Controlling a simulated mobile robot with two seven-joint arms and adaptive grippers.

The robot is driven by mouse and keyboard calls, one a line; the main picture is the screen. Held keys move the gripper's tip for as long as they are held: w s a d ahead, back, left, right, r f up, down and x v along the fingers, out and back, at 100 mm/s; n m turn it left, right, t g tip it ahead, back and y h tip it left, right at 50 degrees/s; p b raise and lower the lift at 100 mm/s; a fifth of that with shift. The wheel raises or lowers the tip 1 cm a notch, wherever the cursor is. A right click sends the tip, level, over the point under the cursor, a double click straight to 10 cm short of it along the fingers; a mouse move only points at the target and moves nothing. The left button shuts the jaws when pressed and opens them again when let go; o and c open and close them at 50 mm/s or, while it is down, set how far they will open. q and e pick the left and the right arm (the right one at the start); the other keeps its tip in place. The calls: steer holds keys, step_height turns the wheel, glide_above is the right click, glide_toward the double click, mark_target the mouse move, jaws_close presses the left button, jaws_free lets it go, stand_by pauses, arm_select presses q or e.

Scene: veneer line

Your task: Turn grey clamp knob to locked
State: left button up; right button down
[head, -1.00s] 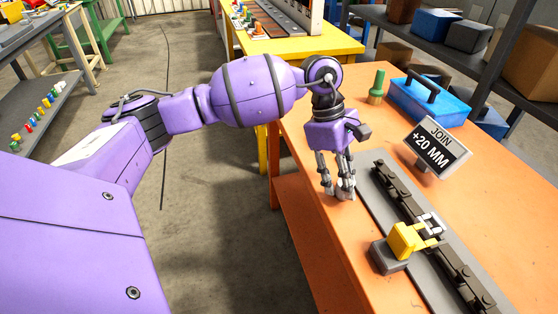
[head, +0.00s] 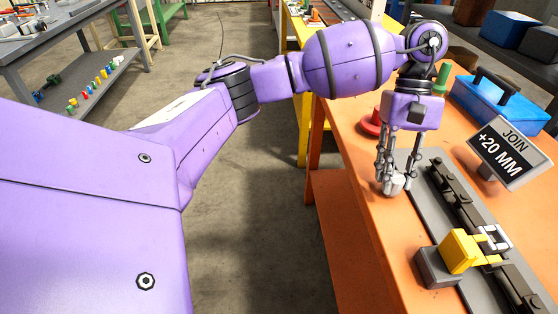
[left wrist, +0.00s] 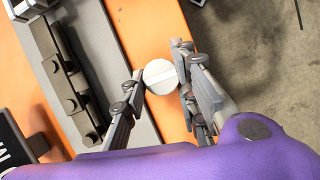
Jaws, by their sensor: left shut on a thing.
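In the head view the knob (head: 396,185) is partly hidden by the fingers of my left gripper (head: 397,182), which points down at the orange bench's left edge. I cannot read a locked mark. My right gripper is in neither view.
On the orange bench (head: 352,215), a grey plate (head: 408,208) carries a dark stepped rail (head: 450,197) and a yellow clamp (head: 458,250).

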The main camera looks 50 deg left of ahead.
arm_select(q)
steer(key=shift+d+r+m, duration=0.1)
steer(key=shift+d+m, duration=0.1)
steer(key=shift+m, duration=0.1)
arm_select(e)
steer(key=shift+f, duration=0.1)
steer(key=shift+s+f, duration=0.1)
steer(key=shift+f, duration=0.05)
arm_select(q)
steer(key=o, duration=1)
steer(key=shift+d, duration=0.1)
steer(key=shift+o, duration=0.3)
steer(key=shift+w+d, duration=0.1)
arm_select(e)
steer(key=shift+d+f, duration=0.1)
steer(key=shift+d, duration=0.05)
arm_select(q)
steer(key=shift+a+r, duration=0.25)
steer(key=shift+a, duration=0.05)
steer(key=v, duration=1.1)
steer(key=shift+w+r, duration=0.15)
